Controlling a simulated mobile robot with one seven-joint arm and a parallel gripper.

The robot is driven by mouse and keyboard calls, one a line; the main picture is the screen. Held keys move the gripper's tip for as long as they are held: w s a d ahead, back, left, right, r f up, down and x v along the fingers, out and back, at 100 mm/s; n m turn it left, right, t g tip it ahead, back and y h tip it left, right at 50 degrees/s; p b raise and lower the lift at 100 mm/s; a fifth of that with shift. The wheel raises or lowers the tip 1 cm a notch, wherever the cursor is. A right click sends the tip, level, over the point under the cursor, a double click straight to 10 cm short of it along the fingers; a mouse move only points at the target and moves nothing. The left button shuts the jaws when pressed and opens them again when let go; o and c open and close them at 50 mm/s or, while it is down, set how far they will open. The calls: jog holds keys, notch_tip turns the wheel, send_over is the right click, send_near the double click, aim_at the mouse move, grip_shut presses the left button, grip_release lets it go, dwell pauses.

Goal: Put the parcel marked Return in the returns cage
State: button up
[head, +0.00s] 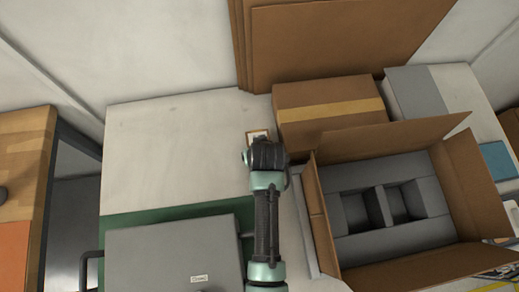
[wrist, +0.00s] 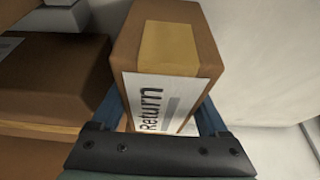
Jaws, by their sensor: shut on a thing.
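The parcel marked Return (wrist: 180,50) is a brown box with tan tape and a white label reading "Return". It fills the middle of the wrist view. My gripper (wrist: 161,108) is shut on it, with one blue finger on each side of the box. In the head view my arm reaches up the middle and hides most of the parcel; a small brown-edged pale patch, likely part of it, shows just beyond my wrist. I see no returns cage that I can identify in either view.
A large open carton (head: 455,187) with grey foam inserts stands at right. A taped brown box (head: 330,105) is behind it, before tall cardboard sheets (head: 330,40). A grey case (head: 170,255) sits front left on green. Bare pale surface (head: 160,150) lies left of my arm.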

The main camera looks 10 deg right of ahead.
jog(key=o, duration=1.5)
jog(key=shift+f, duration=0.1)
jog(key=shift+o, duration=0.2)
